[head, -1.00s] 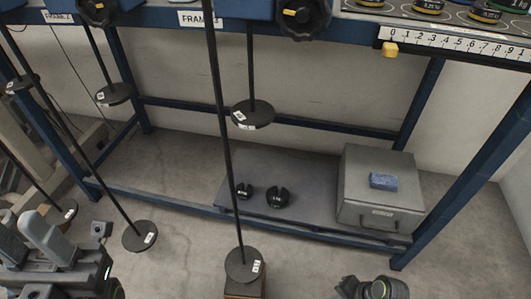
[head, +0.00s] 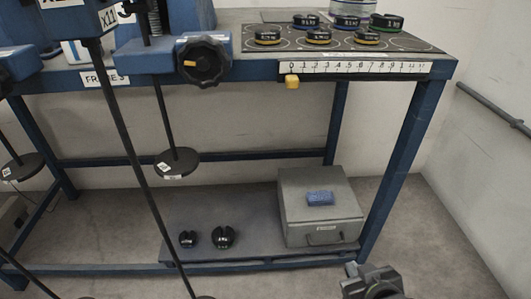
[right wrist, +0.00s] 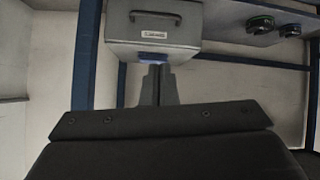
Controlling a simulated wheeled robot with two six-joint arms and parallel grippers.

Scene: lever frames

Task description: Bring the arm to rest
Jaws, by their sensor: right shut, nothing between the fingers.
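My right gripper (head: 354,272) shows at the bottom right of the head view, low in front of the bench and near the grey box. In the right wrist view its two fingers (right wrist: 157,76) lie together, shut with nothing between them. The fingers point toward the grey box (right wrist: 153,35), and a bit of the blue block shows just past their tips. I cannot tell the gap, but no contact is visible. My left gripper is not in view.
The blue bench frame (head: 395,165) has a lower shelf (head: 200,215) bearing the grey box (head: 320,220) with a blue block (head: 319,198), and two dark slotted weights (head: 223,237). Rods with discs (head: 177,162) hang at left. Floor at right (head: 440,235) is clear.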

